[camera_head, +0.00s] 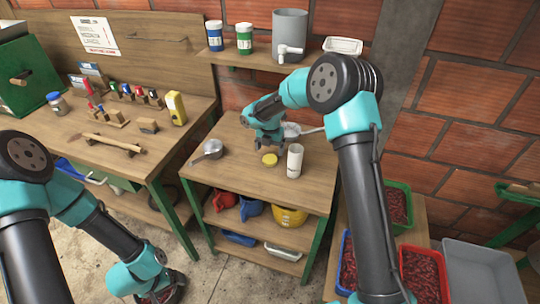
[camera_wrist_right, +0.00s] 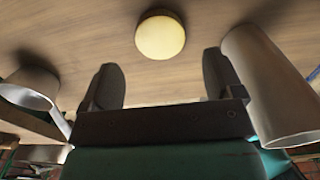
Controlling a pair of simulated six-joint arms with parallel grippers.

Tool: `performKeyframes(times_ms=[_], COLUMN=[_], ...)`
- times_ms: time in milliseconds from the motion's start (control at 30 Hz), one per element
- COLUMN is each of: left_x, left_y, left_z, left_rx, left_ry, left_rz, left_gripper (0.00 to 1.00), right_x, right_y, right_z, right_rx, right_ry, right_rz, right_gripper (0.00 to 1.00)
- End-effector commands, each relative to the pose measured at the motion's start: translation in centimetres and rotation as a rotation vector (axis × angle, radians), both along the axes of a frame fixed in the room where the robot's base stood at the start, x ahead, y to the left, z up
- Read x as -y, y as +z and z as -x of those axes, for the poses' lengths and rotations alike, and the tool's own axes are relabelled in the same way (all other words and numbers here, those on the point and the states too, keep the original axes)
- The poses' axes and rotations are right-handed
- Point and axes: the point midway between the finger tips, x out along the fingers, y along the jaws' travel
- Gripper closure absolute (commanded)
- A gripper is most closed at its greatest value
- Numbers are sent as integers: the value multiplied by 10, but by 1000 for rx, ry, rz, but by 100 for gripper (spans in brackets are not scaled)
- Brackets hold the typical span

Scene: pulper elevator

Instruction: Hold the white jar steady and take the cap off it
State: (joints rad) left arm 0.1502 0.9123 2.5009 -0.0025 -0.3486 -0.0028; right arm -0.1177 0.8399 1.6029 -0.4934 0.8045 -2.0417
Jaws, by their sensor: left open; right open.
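The white jar (camera_head: 294,162) stands upright on the small wooden table (camera_head: 232,170). It also shows at the right of the right wrist view (camera_wrist_right: 268,88). A round yellow disc, which looks like a cap (camera_head: 270,159), lies on the table just left of the jar, apart from it; it also shows in the right wrist view (camera_wrist_right: 160,37). I cannot make out a cap on the jar. My right gripper (camera_head: 270,143) is open and empty above the table, close behind the disc. My left gripper (camera_head: 166,292) is open, low over the floor, far from the jar.
A metal pan (camera_head: 210,149) sits left of the disc. A pale scoop-like item (camera_head: 298,130) lies behind the jar. The shelf above holds jars and a grey pot (camera_head: 290,32). A tool bench (camera_head: 120,130) stands left; crates of red berries (camera_head: 422,272) stand right.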

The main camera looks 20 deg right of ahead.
Motion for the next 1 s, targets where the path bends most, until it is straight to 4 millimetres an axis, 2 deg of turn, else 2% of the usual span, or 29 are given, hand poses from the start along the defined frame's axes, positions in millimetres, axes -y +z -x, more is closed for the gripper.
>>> performKeyframes(times_ms=[33,200,400,1000], left_x=[0,0,0,0], left_y=[0,0,0,0], left_z=[0,0,0,0], left_rx=[0,0,0,0], left_ry=[0,0,0,0], left_rz=[0,0,0,0], left_gripper=[17,17,17,17], right_x=[0,0,0,0], right_y=[12,42,63,67], right_z=[0,0,0,0], right_rx=[4,3,1,-1], right_ry=[0,0,1,0], right_rz=[-2,-1,0,-1], right_gripper=[14,14,14,14])
